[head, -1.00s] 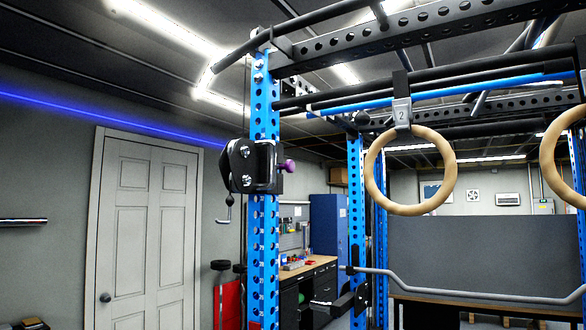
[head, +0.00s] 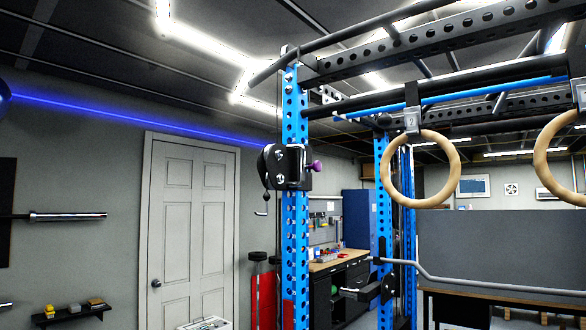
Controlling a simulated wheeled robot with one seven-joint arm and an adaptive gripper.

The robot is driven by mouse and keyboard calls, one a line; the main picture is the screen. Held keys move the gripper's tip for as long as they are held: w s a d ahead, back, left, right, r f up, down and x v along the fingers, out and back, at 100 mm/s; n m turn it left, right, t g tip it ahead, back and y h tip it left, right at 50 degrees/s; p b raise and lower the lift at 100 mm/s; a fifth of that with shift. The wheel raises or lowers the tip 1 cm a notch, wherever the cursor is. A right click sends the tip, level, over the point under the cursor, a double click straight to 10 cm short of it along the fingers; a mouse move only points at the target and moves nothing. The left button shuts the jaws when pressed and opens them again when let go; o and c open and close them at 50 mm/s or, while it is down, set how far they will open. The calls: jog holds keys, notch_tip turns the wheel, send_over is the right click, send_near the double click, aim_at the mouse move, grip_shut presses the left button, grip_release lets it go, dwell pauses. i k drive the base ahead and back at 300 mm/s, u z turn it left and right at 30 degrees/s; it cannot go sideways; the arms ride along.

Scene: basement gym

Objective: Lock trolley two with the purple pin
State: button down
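A black trolley (head: 286,167) is mounted on the blue perforated upright (head: 294,230), left of the picture's middle. A purple pin knob (head: 317,166) sticks out of its right side. How deep the pin sits cannot be told. No number shows on this trolley. My gripper is not in view.
A white door (head: 190,225) is in the left wall, with a barbell end (head: 65,217) nearer on the left. A workbench (head: 338,265) and blue cabinet (head: 356,215) stand behind the rack. A bent bar (head: 470,287) spans the right.

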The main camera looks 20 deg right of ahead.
aim_at(317, 166)
jog(key=u, duration=0.95)
jog(key=i, duration=1.1)
jog(key=z, duration=1.6)
